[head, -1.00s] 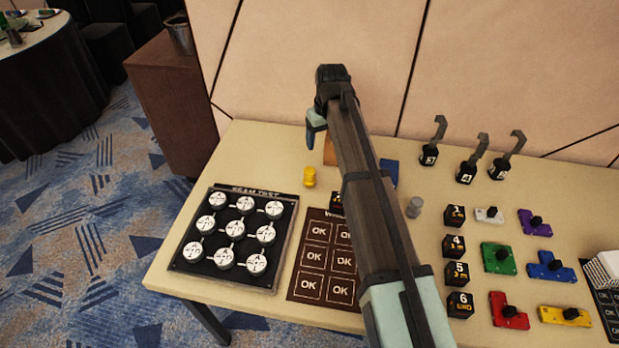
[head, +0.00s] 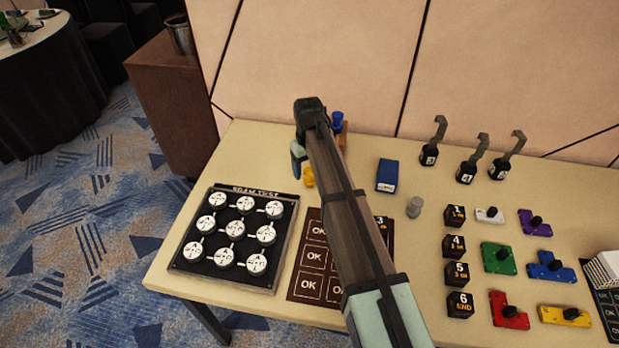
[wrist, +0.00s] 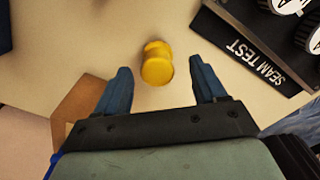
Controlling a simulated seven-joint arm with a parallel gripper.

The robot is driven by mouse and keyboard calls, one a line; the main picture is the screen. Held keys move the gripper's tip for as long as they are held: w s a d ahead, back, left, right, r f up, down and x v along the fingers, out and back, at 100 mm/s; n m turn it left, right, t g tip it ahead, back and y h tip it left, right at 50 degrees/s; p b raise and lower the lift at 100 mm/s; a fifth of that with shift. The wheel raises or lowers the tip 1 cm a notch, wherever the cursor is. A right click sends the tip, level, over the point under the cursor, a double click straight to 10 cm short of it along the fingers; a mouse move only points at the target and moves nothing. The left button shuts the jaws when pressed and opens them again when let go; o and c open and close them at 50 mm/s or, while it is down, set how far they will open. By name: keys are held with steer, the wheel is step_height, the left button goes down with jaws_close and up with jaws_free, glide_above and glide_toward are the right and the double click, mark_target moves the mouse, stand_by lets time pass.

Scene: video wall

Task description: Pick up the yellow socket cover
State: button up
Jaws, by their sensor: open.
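The yellow socket cover (wrist: 157,64) is a small rounded piece standing on the table. In the wrist view it lies between and just ahead of the two blue fingertips, with space on both sides. In the head view the socket cover (head: 308,177) is partly hidden by my gripper. My gripper (wrist: 163,82) is open, and nothing is between its fingers. In the head view my gripper (head: 299,160) hangs over the table beside the socket cover, largely hidden by my own arm.
The black seam test board (head: 182,262) with white discs lies at the left front. A blue box (head: 387,175) and a grey cylinder (head: 415,207) stand right of my arm. A blue-topped piece (head: 337,121) is behind my gripper. Hooks and coloured blocks fill the right side.

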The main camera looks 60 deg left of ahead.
mark_target(309, 178)
steer(key=shift+w+f, duration=0.15)
steer(key=shift+f, duration=2.5)
steer(key=shift+c, duration=0.4)
steer(key=c, duration=1)
